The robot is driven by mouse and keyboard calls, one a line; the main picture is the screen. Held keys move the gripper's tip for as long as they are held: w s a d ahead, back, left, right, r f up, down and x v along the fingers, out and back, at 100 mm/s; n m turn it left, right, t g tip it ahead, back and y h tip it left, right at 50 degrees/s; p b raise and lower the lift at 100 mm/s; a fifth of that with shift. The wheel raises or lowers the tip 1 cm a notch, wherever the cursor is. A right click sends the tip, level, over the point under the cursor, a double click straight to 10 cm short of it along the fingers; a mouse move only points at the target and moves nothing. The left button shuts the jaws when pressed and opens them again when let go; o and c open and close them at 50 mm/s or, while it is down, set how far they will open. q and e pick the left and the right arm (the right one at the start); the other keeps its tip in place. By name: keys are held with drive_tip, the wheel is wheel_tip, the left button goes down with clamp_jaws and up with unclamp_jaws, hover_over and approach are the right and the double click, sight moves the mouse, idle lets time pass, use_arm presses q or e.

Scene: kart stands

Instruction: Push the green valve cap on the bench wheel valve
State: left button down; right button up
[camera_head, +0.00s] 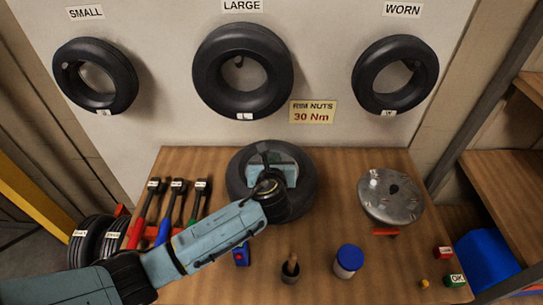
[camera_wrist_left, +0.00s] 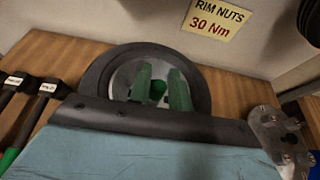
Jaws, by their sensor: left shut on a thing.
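The bench wheel (camera_head: 305,198) lies flat on the wooden bench, a black tire with a grey rim; it also shows in the wrist view (camera_wrist_left: 200,85). My left arm reaches in from the lower left, and my left gripper (camera_head: 266,152) is over the wheel, covering much of its middle in the head view. In the wrist view my left gripper's two green fingers (camera_wrist_left: 160,84) point at the rim. The small green valve cap (camera_wrist_left: 158,90) shows between them, and the gripper is shut on it. Whether the cap touches the valve is hidden. My right gripper is not in view.
A grey metal disc (camera_head: 390,200) lies to the right. Torque wrenches (camera_head: 175,205) lie to the left. A blue-lidded jar (camera_head: 348,262), a brush pot (camera_head: 290,270) and a blue box (camera_head: 241,256) stand at the front. Tires (camera_head: 243,100) hang on the wall.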

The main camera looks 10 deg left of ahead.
use_arm(q)
drive_tip(key=shift+f+b, duration=1.05)
drive_tip(key=shift+f, duration=1.15)
drive_tip(key=shift+p, duration=0.55)
drive_tip(key=shift+m+h+p, duration=0.5)
drive_tip(key=shift+h, duration=0.1)
drive_tip(key=shift+p, duration=0.35)
drive_tip(key=shift+f+b, duration=0.85)
drive_tip(key=shift+f, duration=0.6)
drive_tip(key=c, duration=1.3)
unclamp_jaws()
